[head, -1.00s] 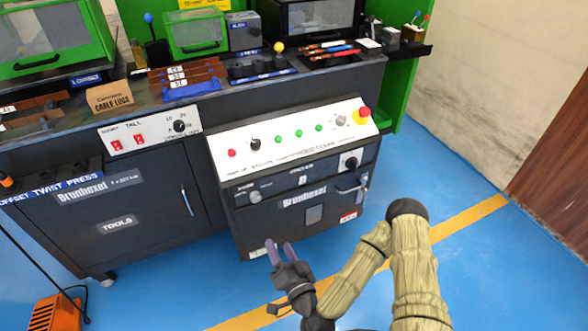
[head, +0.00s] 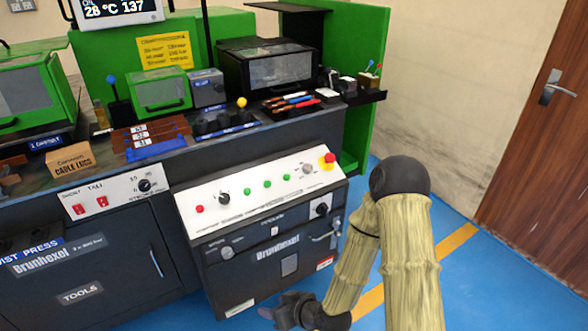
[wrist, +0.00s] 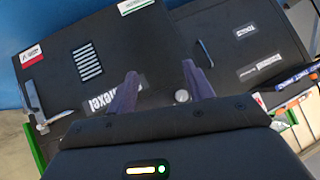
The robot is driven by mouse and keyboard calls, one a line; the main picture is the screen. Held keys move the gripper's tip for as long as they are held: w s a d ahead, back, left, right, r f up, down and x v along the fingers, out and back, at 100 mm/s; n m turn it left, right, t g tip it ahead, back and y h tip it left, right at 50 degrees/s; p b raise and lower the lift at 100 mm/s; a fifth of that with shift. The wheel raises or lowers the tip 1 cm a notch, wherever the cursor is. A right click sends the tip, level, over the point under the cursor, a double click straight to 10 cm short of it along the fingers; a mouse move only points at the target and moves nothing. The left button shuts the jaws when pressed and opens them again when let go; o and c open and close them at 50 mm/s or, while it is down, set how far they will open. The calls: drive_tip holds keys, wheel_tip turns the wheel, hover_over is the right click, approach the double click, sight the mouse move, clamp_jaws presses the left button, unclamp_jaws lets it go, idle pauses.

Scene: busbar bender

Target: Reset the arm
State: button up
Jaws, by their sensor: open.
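My gripper (wrist: 160,88) shows in the wrist view with its two purple fingers spread apart and nothing between them. Beyond the fingers are the dark cabinet fronts of the busbar bender. In the head view my gripper is low at the bottom, in front of the machine's lower cabinet, with its fingers hardly visible. My arm is folded at the right, with its elbow high beside the machine. The sloped white control panel (head: 243,190) has a red button, a black knob, green buttons and a red emergency stop (head: 328,161).
The dark cabinet front (head: 275,255) stands close ahead, with a handle (head: 326,236) jutting out. The worktop holds a cardboard box (head: 69,160), a black windowed unit (head: 280,70) and a yellow-knobbed lever (head: 241,102). Blue floor (head: 470,290) is free at the right, before a wooden door (head: 535,150).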

drive_tip(key=s+d+r+m+g+h, duration=0.2)
drive_tip(key=s+d+r+m+h, duration=0.15)
drive_tip(key=d+r, duration=0.6)
drive_tip(key=s+d+r+m+g+h, duration=0.1)
drive_tip(key=s+d+r+m+h, duration=0.3)
drive_tip(key=d+r, duration=0.5)
wheel_tip(320, 180, up, 36)
drive_tip(key=d+p, duration=0.1)
drive_tip(key=p, duration=3.6)
drive_tip(key=shift+w+d+n+g+h, duration=0.25)
drive_tip(key=shift+n+g+h, duration=0.1)
drive_tip(key=shift+n, duration=0.1)
drive_tip(key=shift+r, duration=0.1)
drive_tip(key=c, duration=0.3)
drive_tip(key=shift+c, duration=0.2)
